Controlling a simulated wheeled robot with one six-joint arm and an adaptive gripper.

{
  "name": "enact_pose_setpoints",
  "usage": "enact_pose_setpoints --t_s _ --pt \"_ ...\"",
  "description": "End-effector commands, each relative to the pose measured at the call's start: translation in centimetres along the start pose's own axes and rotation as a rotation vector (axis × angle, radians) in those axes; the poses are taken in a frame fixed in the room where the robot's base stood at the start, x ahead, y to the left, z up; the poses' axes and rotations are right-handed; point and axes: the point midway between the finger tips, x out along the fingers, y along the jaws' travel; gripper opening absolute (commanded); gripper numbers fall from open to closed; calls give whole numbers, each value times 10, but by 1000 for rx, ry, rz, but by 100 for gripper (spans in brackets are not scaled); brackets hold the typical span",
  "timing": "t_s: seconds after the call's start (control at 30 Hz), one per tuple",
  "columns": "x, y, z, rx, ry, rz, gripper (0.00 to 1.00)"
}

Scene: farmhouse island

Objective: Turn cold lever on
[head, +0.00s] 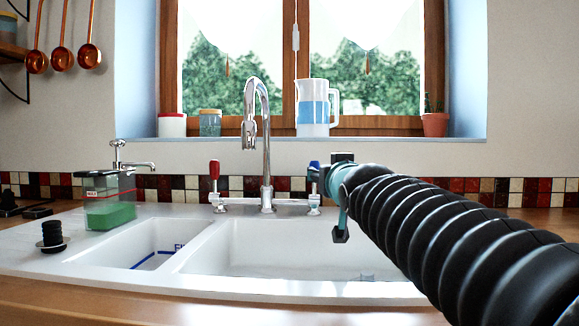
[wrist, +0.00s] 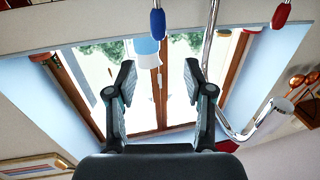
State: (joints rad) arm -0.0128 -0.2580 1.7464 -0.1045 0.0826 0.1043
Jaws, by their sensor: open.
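The tap (head: 266,150) is chrome with a tall curved spout. Its blue-tipped cold lever (head: 314,172) stands upright on the right side, and the red-tipped lever (head: 214,172) stands upright on the left. My gripper (head: 338,197) is just right of the blue lever in the head view, partly hidden by my arm. In the wrist view my gripper (wrist: 158,75) is open and empty. There the blue lever (wrist: 157,22) lies above the fingertips, in line with the gap between them.
The white double sink (head: 290,245) is below the tap. A green soap dispenser (head: 108,205) and a black plug (head: 52,238) stand at left. A pitcher (head: 313,108), jars and a potted plant (head: 435,122) stand on the sill behind.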

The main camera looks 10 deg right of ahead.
Motion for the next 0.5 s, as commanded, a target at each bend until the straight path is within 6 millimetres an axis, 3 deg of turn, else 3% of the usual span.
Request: enact_pose_setpoints --t_s 0.27,0.5 --pt "14 5 -1 -1 -1 8 52" --pt "53 5 -1 -1 -2 8 52"
